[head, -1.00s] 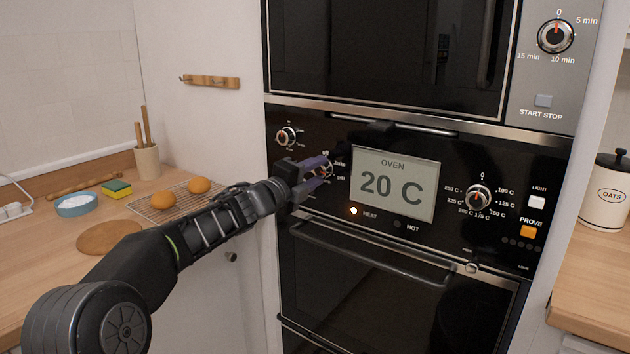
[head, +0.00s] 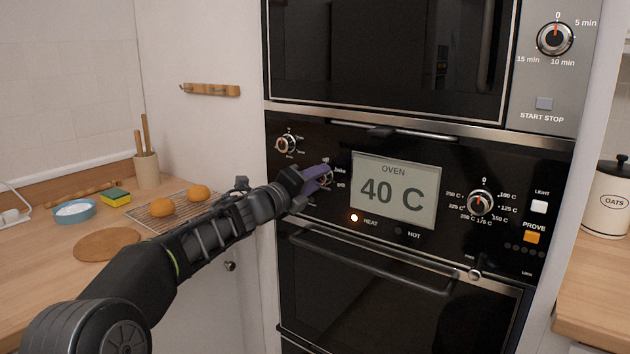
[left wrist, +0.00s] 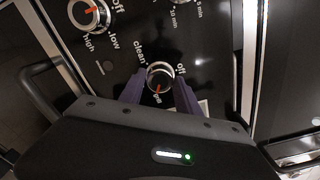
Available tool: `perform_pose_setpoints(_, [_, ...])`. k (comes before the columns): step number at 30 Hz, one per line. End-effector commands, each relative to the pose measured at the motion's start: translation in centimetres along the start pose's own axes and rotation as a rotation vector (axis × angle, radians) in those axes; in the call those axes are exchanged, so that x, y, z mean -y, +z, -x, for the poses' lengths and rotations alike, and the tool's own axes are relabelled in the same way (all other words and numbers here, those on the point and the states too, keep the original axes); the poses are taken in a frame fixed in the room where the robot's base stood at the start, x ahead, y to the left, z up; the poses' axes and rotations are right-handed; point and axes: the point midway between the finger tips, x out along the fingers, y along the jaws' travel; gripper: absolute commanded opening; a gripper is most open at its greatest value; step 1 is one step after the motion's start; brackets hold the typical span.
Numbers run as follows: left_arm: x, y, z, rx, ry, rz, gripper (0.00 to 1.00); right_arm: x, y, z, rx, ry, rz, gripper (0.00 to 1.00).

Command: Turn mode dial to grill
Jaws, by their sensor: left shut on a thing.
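The mode dial (left wrist: 160,74) is a round silver-rimmed knob on the black oven panel. My left gripper (head: 318,176) is at the panel just left of the display, its purple fingers shut on the dial. In the left wrist view, the fingers sit on either side of the knob. The dial's orange pointer faces down toward the gripper body, away from "clean" and roughly opposite the top. In the head view the fingers cover much of the dial. My right gripper is not in view.
The oven display (head: 395,190) reads 40 C, with the HEAT lamp (head: 354,218) lit. Another dial (head: 286,144) is up and left, and the temperature dial (head: 480,203) is right of the display. The oven door handle (head: 370,257) runs below.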

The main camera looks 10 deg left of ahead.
Motion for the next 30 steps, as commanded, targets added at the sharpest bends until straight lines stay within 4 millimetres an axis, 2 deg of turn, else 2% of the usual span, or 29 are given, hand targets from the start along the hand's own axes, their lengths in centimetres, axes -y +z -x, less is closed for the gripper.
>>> perform_pose_setpoints(1, [0.0,-0.1,0.0,-0.002,0.000,0.001,0.40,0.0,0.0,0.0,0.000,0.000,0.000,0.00])
perform_pose_setpoints(9, [0.0,-0.1,0.0,-0.001,0.000,0.001,0.61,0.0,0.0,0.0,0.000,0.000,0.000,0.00])
perform_pose_setpoints(19, [0.0,0.0,0.4,0.000,0.000,0.001,0.61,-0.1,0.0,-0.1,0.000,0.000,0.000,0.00])
perform_pose_setpoints(23, [-0.1,0.0,1.7,0.001,-0.001,0.001,0.61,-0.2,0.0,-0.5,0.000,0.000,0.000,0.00])
perform_pose_setpoints(30, [-0.1,0.0,5.7,0.001,0.000,0.002,0.61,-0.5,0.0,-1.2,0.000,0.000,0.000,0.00])
